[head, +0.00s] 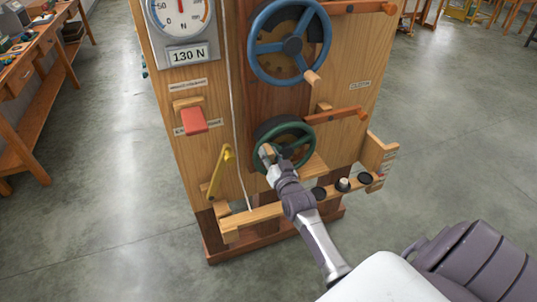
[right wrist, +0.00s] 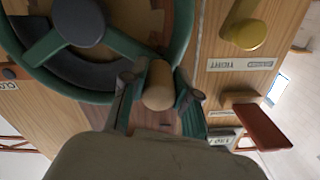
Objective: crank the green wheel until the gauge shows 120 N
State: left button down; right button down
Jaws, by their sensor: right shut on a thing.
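The green wheel (head: 311,138) is on the lower part of the wooden stand, and its rim fills the upper left of the right wrist view (right wrist: 183,35). Its short wooden crank handle (right wrist: 158,86) stands between the fingers of my right gripper (right wrist: 160,98), which is shut on it. In the head view my right gripper (head: 269,157) is at the lower left of the wheel. The gauge (head: 181,20) is at the top left of the stand, its top cut off. Its display (head: 188,55) reads 130 N. My left gripper is not in view.
A blue wheel (head: 326,47) with a wooden handle is above the green one. A red paddle (head: 194,121), a yellow lever (head: 219,172) and orange-red bars (head: 338,120) are close by. A ledge (head: 265,214) juts out below. A workbench (head: 42,90) stands at the left; open floor surrounds the stand.

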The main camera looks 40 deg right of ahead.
jog(key=shift+d+r, duration=0.1)
jog(key=shift+r, duration=0.1)
jog(key=c, duration=0.9)
grip_release()
jog(key=shift+f, duration=0.1)
jog(key=shift+o, duration=0.2)
jog(key=v, duration=1.2)
